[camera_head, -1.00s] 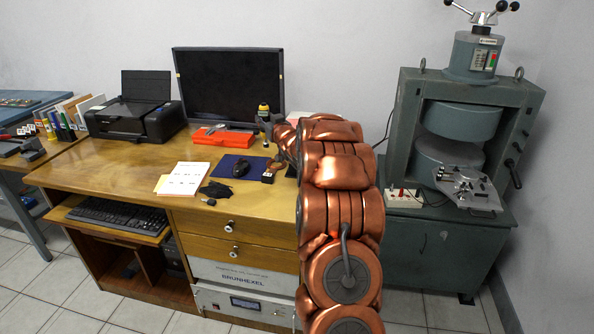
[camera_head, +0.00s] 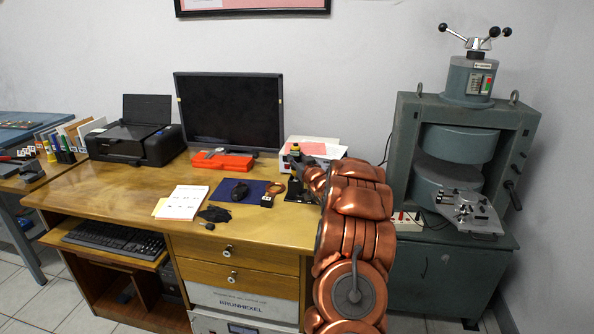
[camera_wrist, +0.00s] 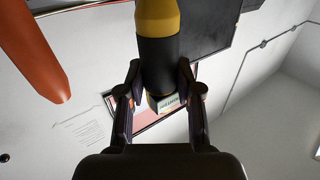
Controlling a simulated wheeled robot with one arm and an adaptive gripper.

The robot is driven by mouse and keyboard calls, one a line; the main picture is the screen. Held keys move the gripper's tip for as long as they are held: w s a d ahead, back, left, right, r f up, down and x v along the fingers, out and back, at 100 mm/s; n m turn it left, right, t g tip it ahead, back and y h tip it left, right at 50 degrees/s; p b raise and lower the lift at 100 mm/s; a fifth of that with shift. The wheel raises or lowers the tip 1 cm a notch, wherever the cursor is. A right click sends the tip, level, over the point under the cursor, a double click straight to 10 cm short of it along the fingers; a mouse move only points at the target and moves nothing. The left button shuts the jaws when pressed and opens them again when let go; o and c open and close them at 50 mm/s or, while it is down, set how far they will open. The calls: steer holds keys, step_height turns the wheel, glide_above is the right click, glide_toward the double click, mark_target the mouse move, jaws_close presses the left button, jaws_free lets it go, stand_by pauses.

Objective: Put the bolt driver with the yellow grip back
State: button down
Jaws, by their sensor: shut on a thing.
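My gripper (camera_head: 295,158) is shut on the bolt driver, above the right rear part of the wooden desk. The driver's yellow grip (camera_head: 295,148) shows small at the gripper, just right of the monitor. In the wrist view the yellow grip (camera_wrist: 158,15) enters from the top edge, with a dark section (camera_wrist: 158,62) below it. The two fingers of my gripper (camera_wrist: 160,92) stand on either side of that dark section. A black object (camera_head: 300,190) stands on the desk just below the gripper; I cannot tell if it is a holder. The driver's far end is hidden.
The monitor (camera_head: 229,108) and an orange-red case (camera_head: 222,162) are left of the gripper. A white box (camera_head: 328,149) with a reddish top is behind it.

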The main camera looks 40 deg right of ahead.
steer(key=shift+f, duration=1.7)
steer(key=shift+f, duration=0.1)
steer(key=c, duration=0.8)
jaws_free()
steer(key=shift+f, duration=0.1)
steer(key=b+v, duration=0.1)
steer(key=v, duration=1.1)
steer(key=shift+a, duration=0.1)
